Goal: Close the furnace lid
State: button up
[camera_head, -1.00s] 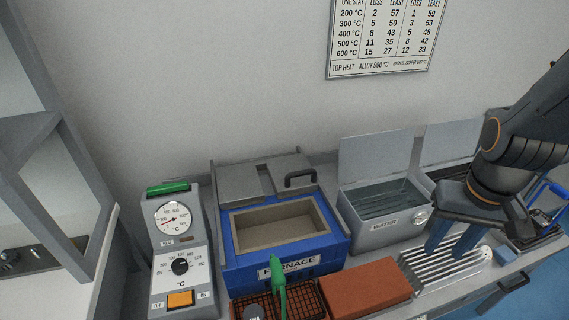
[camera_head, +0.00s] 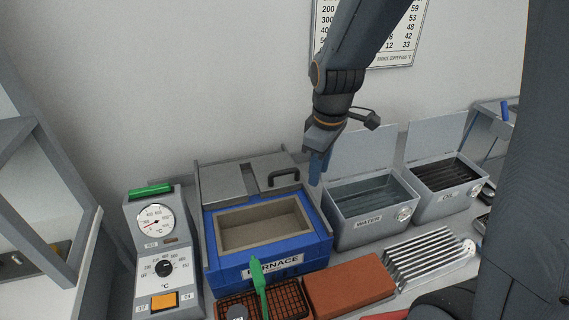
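The blue furnace (camera_head: 290,262) stands left of centre, its square tan-rimmed chamber (camera_head: 264,224) uncovered and seemingly empty. Its grey lid (camera_head: 231,187) lies flat behind the opening, with a dark arched handle (camera_head: 284,176) at its right side. My gripper (camera_head: 318,168) points downward just right of the handle and appears apart from it. Its blue fingers are seen nearly edge-on, so the gap between them is hidden. I see nothing held.
A control box (camera_head: 163,256) with dials stands left of the furnace. The WATER tank (camera_head: 376,223) and another open tank (camera_head: 446,194) stand right. In front are a dark wire basket (camera_head: 289,301), a green-handled tool (camera_head: 258,283), a red-brown block (camera_head: 347,283) and a ribbed metal rack (camera_head: 425,256).

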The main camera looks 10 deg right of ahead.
aim_at(286, 170)
jog(key=w+a+n, duration=0.6)
jog(key=w+n, duration=0.3)
jog(key=n, duration=0.1)
jog(key=shift+t, duration=0.3)
jog(key=shift+w+a+f+p, duration=0.1)
jog(key=shift+w+f+p, duration=0.25)
jog(key=shift+f, duration=0.8)
jog(key=shift+w+a+f+p, duration=0.15)
jog(key=shift+f+p, duration=0.35)
jog(key=shift+f, duration=0.65)
jog(key=shift+w+a+f+p, duration=0.15)
jog(key=shift+f+p, duration=0.3)
jog(key=shift+f, duration=0.7)
grip_shut()
